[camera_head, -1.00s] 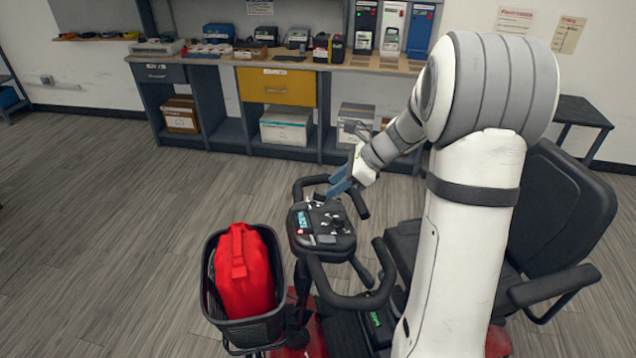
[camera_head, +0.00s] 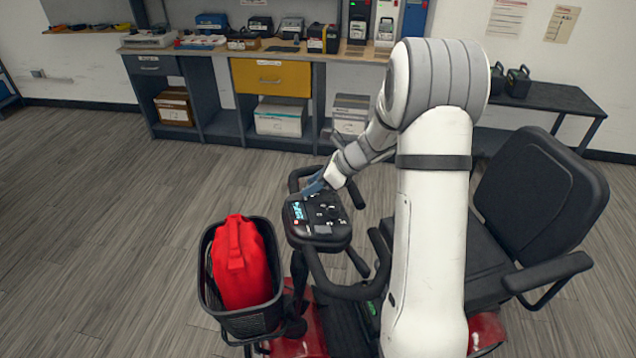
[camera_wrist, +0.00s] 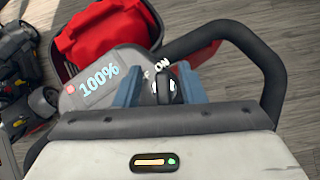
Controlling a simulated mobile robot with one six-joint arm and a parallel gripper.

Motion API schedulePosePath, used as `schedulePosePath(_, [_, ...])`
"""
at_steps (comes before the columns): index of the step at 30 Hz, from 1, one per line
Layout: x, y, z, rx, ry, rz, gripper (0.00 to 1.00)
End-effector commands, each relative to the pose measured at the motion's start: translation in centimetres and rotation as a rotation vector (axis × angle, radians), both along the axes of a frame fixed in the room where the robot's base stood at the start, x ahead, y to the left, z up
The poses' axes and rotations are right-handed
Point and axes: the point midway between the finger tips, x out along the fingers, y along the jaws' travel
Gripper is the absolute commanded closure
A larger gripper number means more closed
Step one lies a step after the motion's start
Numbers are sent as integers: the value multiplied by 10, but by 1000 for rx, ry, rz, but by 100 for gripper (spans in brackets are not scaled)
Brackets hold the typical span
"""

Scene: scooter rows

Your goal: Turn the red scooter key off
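The red scooter shows in the head view as red bodywork (camera_head: 487,332) with a black seat and a black control console (camera_head: 318,236). The key (camera_wrist: 164,88) is a dark knob on the console in the wrist view, under white lettering of which "F ON" is legible. A lit display (camera_wrist: 99,86) reads 100%. My gripper (camera_wrist: 163,75) has one blue finger on each side of the key, with narrow gaps that look open. In the head view my gripper (camera_head: 314,187) is at the console's far edge. The key's lower part is hidden by my gripper body.
A black basket (camera_head: 250,322) with a red bag (camera_head: 240,265) stands left of the console. Black handlebars loop around the console. A workbench with a yellow drawer (camera_head: 271,79) runs along the back wall. The floor at left is clear.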

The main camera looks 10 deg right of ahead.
Motion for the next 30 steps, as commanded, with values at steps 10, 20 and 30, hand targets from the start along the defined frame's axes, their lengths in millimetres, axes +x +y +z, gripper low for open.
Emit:
schedulePosePath(10, [0,0,0,0,-1,1,85])
schedulePosePath(20, [-1,-12,0,2,1,-2,100])
schedulePosePath(30, [-1,3,1,2,-11,77,100])
